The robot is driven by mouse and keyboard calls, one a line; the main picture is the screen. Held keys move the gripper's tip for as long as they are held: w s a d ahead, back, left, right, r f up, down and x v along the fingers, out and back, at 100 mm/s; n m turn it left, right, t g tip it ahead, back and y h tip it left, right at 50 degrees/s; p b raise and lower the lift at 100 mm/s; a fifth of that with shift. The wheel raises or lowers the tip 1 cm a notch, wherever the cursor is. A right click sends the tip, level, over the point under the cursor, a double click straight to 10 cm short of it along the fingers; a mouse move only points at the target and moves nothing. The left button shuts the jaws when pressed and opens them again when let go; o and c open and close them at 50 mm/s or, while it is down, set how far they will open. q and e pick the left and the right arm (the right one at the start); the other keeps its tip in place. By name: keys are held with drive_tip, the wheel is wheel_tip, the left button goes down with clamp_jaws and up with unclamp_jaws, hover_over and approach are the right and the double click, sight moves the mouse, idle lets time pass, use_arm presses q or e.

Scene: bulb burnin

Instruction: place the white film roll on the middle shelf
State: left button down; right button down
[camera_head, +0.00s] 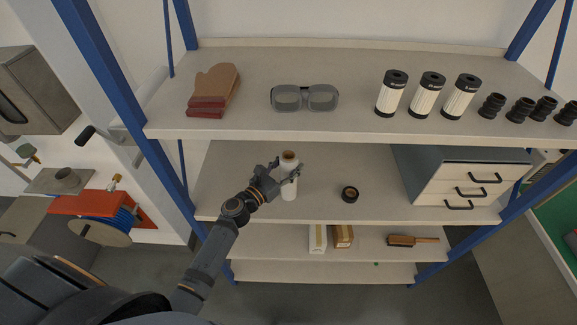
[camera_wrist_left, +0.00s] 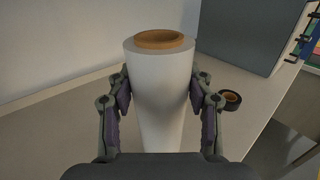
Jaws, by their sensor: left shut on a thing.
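The white film roll (camera_head: 289,185) stands upright at the middle shelf (camera_head: 240,182), with a brown core at its top. In the left wrist view the roll (camera_wrist_left: 160,100) fills the space between the fingers. My left gripper (camera_head: 283,174) is shut on the roll around its upper part, a finger on each side. The roll's lower end is hidden in the wrist view; in the head view it appears at or just above the shelf surface, and I cannot tell if it touches. My right gripper is not in view.
A black tape roll (camera_head: 350,193) lies right of the film roll, and a grey drawer cabinet (camera_head: 455,175) stands further right. The upper shelf (camera_head: 250,118) holds mitts (camera_head: 214,88), goggles (camera_head: 305,98) and several canisters and black parts. Boxes (camera_head: 342,236) and a brush (camera_head: 411,240) lie below.

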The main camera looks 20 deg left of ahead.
use_arm(q)
drive_tip(key=shift+f, duration=0.2)
drive_tip(key=c, duration=0.6)
unclamp_jaws()
drive_tip(key=shift+o, duration=0.2)
drive_tip(key=shift+r, duration=0.15)
drive_tip(key=shift+s, duration=0.3)
drive_tip(key=b+v, duration=0.5)
drive_tip(key=v, duration=0.6)
